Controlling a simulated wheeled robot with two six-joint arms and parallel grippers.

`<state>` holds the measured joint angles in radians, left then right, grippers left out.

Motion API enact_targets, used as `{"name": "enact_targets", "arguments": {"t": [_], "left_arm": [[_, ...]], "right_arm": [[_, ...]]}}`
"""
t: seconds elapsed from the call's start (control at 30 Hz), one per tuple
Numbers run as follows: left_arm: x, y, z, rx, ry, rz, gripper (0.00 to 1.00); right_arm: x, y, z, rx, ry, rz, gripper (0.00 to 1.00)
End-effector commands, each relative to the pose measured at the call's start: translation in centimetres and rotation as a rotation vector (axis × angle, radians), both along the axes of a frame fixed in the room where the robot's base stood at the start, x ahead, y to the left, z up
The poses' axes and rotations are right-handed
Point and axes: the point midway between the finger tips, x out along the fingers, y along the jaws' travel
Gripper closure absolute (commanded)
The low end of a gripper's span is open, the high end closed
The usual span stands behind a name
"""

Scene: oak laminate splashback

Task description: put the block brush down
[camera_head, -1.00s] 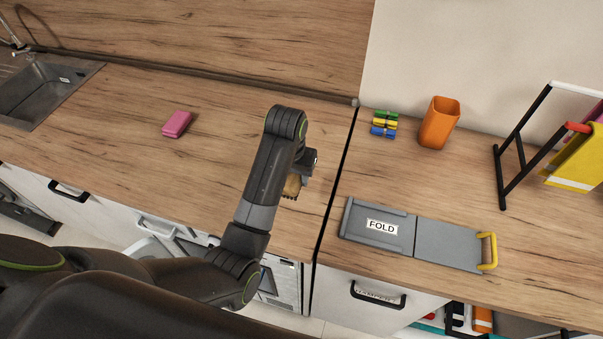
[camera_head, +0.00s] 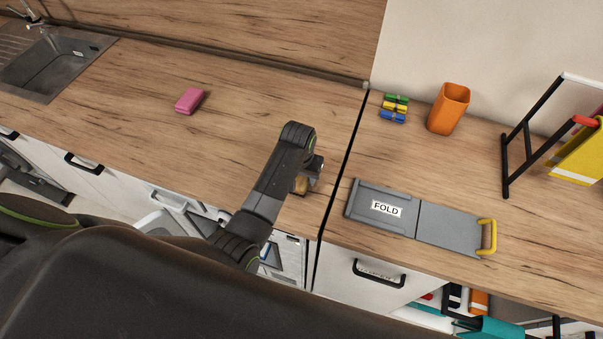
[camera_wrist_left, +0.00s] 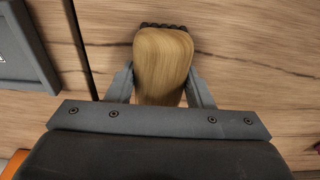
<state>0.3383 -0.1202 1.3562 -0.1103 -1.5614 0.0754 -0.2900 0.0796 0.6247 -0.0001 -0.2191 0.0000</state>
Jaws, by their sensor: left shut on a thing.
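The block brush (camera_wrist_left: 162,65) has a pale wooden back and a dark bristle edge at its far end in the left wrist view. My left gripper (camera_wrist_left: 162,88) is shut on it, one finger on each side. In the head view, the left gripper (camera_head: 312,178) is over the wooden counter (camera_head: 240,140), just left of the dark seam, and only a small part of the brush (camera_head: 300,186) shows beneath the wrist. I cannot tell whether the brush touches the counter. My right gripper is not in view.
A pink sponge-like block (camera_head: 190,101) lies on the counter to the left, near the sink (camera_head: 55,62). Right of the seam are a grey folding board (camera_head: 447,227), coloured clips (camera_head: 394,108), an orange cup (camera_head: 449,109) and a black rack (camera_head: 528,137). The counter between sponge and gripper is clear.

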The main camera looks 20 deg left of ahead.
Motion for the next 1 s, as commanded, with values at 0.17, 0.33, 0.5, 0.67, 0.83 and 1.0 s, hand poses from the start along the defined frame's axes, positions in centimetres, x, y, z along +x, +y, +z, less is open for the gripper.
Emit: {"name": "enact_targets", "arguments": {"t": [0.17,0.33,0.5,0.67,0.83,1.0], "left_arm": [[0.0,0.0,-0.1,0.0,0.0,0.0,0.78],[0.0,0.0,-0.2,0.0,-0.001,0.0,0.37],[0.0,0.0,-0.2,0.001,0.0,0.0,0.31],[0.0,0.0,-0.1,0.0,-0.001,0.0,0.31],[0.0,0.0,0.7,0.0,-0.003,0.0,0.31],[-0.2,0.0,3.0,0.0,-0.006,0.0,0.31]], "right_arm": [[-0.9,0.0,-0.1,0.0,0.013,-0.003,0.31],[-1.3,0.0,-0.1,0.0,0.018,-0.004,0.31],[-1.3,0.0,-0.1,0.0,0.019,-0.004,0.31],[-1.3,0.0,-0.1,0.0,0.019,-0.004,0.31],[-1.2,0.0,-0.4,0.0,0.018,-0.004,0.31],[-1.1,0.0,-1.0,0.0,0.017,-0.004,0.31]]}}
